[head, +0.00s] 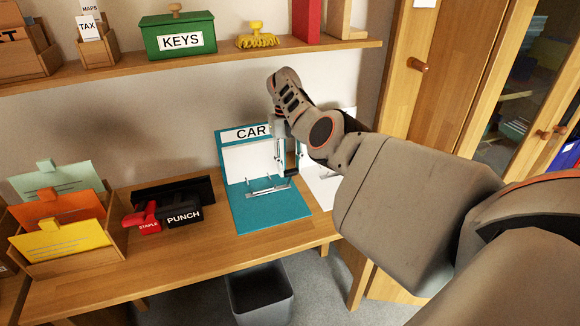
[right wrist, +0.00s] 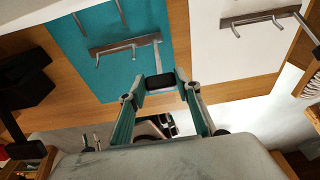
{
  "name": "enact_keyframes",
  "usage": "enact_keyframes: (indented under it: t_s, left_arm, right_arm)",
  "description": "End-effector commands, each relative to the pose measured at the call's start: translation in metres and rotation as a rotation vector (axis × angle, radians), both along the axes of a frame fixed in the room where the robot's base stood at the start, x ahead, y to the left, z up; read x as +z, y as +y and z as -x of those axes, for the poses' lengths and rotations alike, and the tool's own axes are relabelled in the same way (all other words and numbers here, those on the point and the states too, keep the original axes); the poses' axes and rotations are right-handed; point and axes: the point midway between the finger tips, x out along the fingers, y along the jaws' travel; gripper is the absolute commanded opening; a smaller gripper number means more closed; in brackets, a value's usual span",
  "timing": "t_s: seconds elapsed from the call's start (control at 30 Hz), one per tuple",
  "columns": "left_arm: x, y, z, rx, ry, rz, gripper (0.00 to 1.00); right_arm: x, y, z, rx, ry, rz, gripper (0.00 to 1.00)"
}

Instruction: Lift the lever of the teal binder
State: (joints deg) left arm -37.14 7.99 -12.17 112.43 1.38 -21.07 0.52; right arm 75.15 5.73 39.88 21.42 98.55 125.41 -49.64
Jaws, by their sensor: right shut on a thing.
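The teal binder (head: 272,211) lies open on the desk, its upright cover labelled CAR (head: 251,132). Its metal ring mechanism (head: 268,188) holds open-looking prongs and also shows in the right wrist view (right wrist: 112,46). My right gripper (head: 289,172) is over the right end of the mechanism, pointing down. In the right wrist view its fingers (right wrist: 160,84) are closed on the black tip of the lever (right wrist: 157,58), whose metal rod runs to the mechanism. The head view partly hides the lever behind the fingers. My left gripper is not in view.
A white binder (head: 323,188) stands open just right of the teal one, partly behind my arm. A black punch (head: 184,216) and red stapler (head: 147,219) sit to the left, beside a file tray (head: 75,250). A shelf (head: 200,62) runs above; a bin (head: 260,293) stands below.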

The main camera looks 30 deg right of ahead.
Motion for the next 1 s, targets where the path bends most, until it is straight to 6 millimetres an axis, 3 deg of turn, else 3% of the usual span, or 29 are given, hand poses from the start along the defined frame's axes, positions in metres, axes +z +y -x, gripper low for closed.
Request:
enact_keyframes:
  t_s: [0.23,0.27,0.3,0.33,0.8,1.0]
  left_arm:
    - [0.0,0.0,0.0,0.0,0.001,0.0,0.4]
    - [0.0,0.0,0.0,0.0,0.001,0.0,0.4]
    - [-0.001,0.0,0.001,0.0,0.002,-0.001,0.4]
    - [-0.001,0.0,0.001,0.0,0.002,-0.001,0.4]
    - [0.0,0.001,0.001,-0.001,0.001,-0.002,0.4]
    - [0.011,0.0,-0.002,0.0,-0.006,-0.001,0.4]
  right_arm:
    - [0.005,-0.002,-0.004,0.003,-0.015,0.004,0.0]
    - [0.005,-0.002,-0.004,0.003,-0.015,0.004,0.38]
    - [0.005,-0.002,-0.004,0.002,-0.015,0.004,0.48]
    - [0.005,-0.002,-0.004,0.002,-0.014,0.004,0.5]
    - [0.002,-0.001,-0.002,0.001,-0.006,0.002,0.5]
    - [0.001,-0.001,0.003,0.001,-0.005,0.004,0.5]
